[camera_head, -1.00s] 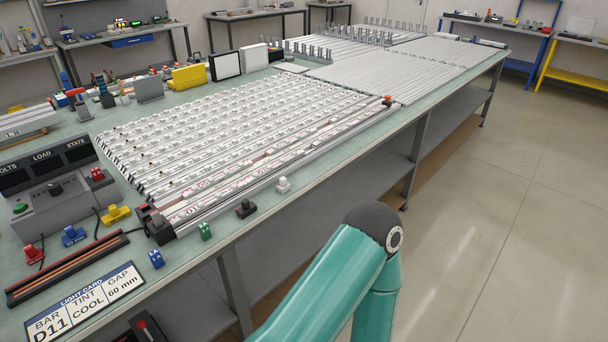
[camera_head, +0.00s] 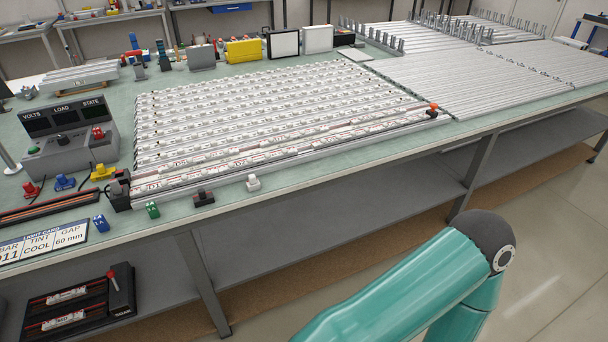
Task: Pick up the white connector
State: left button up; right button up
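The white connector (camera_head: 254,183) is a small white piece near the front edge of the green-topped bench (camera_head: 330,170). It stands to the right of a black connector (camera_head: 203,197) and a green connector (camera_head: 152,210). Behind it lie the rows of white light bars. Neither gripper is in view. A teal arm link of mine with a dark joint fills the lower right, apart from the bench top.
A blue connector (camera_head: 101,223) and a label card (camera_head: 42,242) lie at the bench's left front. A control box (camera_head: 72,140) stands behind them. An orange-topped clip (camera_head: 433,110) sits at the bars' right end. A shelf (camera_head: 330,220) runs below.

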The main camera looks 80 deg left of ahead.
aim_at(253, 184)
jog(key=z, duration=0.2)
jog(key=i, duration=0.8)
jog(key=u, duration=1.35)
jog(key=i, duration=0.25)
jog(key=u, duration=2.75)
jog(key=k, duration=0.3)
jog(key=u, duration=0.5)
jog(key=i, duration=1.35)
jog(key=z, duration=0.4)
